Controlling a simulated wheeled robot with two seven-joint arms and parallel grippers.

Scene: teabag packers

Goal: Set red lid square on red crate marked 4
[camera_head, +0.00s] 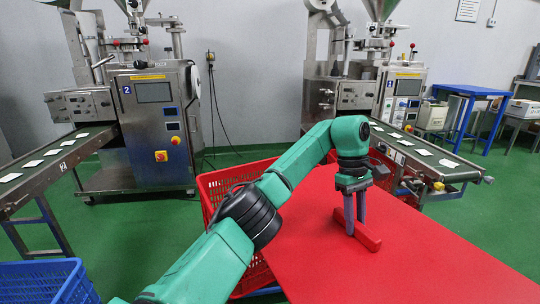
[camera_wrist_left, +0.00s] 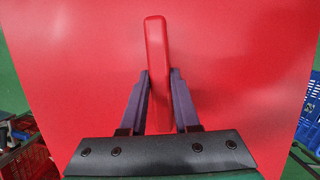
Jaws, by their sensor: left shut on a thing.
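The red lid (camera_head: 330,268) is a large flat panel with a raised red bar handle (camera_head: 372,242). It fills the front right of the head view and most of the left wrist view (camera_wrist_left: 230,60). My left gripper (camera_head: 354,232) is shut on the lid's handle, with the fingers on both sides of the bar (camera_wrist_left: 156,60). A red slatted crate (camera_head: 214,190) shows behind and left of the lid, partly hidden by my arm and the lid. No number can be read on it. My right gripper is not in view.
A blue crate (camera_head: 45,284) is at the bottom left. A packing machine marked 2 (camera_head: 150,120) and its conveyor (camera_head: 60,152) stand at left. Another conveyor (camera_head: 440,172) lies behind the lid at right. A blue table (camera_head: 470,92) stands far right. Green floor is open between the machines.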

